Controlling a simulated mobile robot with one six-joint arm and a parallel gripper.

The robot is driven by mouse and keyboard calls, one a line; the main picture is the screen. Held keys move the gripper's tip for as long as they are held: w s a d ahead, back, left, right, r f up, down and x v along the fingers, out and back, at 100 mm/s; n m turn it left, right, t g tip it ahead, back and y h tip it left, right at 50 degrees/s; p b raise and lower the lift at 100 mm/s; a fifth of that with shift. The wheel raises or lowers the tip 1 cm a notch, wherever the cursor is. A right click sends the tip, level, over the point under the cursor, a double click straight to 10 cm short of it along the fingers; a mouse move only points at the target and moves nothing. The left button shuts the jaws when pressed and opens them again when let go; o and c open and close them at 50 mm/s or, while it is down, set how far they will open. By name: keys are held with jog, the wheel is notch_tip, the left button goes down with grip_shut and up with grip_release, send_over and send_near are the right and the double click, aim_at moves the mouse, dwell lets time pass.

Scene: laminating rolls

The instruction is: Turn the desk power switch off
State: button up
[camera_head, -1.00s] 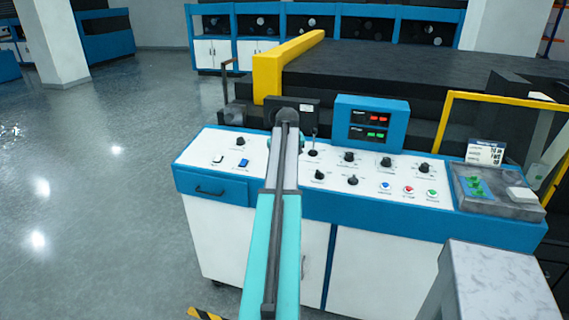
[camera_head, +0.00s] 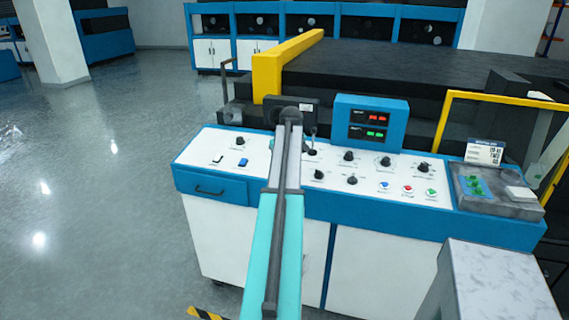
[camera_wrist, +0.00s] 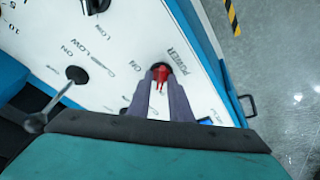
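The power switch (camera_wrist: 161,74) is a red handle on a dark round base, beside the printed word POWER on the white panel in the wrist view. The two grey fingers of my gripper (camera_wrist: 165,82) are on either side of the red handle, with a narrow gap between them. Whether they press on the handle I cannot tell. The white control desk (camera_head: 215,150) with blue edges stands in front of me.
A blue switch (camera_head: 242,163) and a black knob (camera_head: 240,142) are left of my arm. A lever with a ball end (camera_wrist: 70,78) rises near the gripper. More knobs and coloured buttons (camera_head: 408,190) lie to the right, below a blue display box (camera_head: 371,124).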

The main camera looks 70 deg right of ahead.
jog(key=shift+w+f, duration=0.1)
jog(key=shift+f, duration=0.1)
jog(key=shift+r, duration=0.2)
jog(key=shift+r, duration=0.15)
jog(key=b+v, duration=0.2)
jog(key=v, duration=1.1)
jog(key=shift+a, duration=0.1)
dwell(0.5)
